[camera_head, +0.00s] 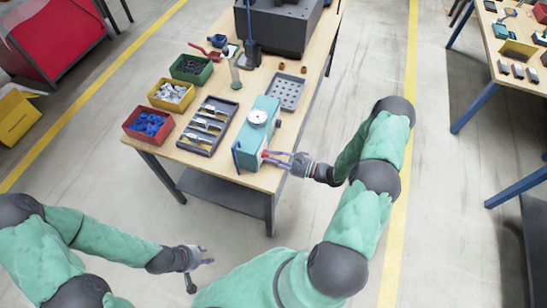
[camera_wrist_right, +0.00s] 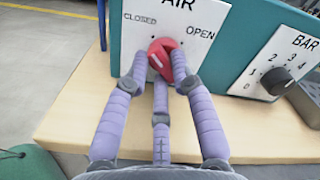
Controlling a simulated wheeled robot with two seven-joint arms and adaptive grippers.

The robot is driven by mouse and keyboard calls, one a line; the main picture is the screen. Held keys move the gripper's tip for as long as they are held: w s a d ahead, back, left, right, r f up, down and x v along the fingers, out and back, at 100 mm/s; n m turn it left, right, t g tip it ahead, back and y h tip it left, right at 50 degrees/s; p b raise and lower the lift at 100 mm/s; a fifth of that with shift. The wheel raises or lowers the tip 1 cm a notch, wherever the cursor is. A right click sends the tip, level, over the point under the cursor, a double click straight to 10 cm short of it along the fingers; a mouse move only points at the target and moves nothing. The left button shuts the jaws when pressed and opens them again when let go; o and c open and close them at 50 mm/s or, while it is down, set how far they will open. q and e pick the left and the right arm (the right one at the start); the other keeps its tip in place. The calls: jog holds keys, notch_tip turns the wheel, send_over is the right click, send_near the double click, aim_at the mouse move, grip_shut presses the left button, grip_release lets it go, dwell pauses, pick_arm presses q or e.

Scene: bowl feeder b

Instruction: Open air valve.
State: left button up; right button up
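The air valve's red knob (camera_wrist_right: 162,57) sits on a white plate (camera_wrist_right: 198,38) marked AIR, with CLOSED to its left and OPEN to its right. The plate is on the teal box (camera_head: 252,143) on the table. My right gripper (camera_head: 268,155) reaches the box's near end. In the right wrist view its purple fingers (camera_wrist_right: 160,68) are closed around the knob, one on each side and one below. They cover part of the knob, so its exact pointing is hard to tell. My left gripper (camera_head: 207,256) is open and empty, away from the table.
Beside the valve is a black dial (camera_wrist_right: 277,81) marked BAR. A tool tray (camera_head: 208,126), a blue-part bin (camera_head: 148,124), other bins and a perforated plate (camera_head: 286,92) share the table (camera_head: 265,179). Open floor lies right of the table.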

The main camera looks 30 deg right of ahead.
grip_shut()
jog(key=shift+m, duration=0.3)
jog(key=m+p, duration=0.1)
jog(key=m, duration=0.2)
jog(key=shift+r+m+p, duration=0.15)
jog(key=shift+m+p, duration=0.15)
jog(key=shift+p, duration=0.05)
jog(key=m+p, duration=0.1)
jog(key=m, duration=0.3)
jog(key=shift+r+m, duration=0.1)
jog(key=shift+m, duration=0.2)
jog(key=m+p, duration=0.1)
jog(key=m, duration=0.3)
jog(key=shift+m+p, duration=0.55)
jog(key=shift+m, duration=1.95)
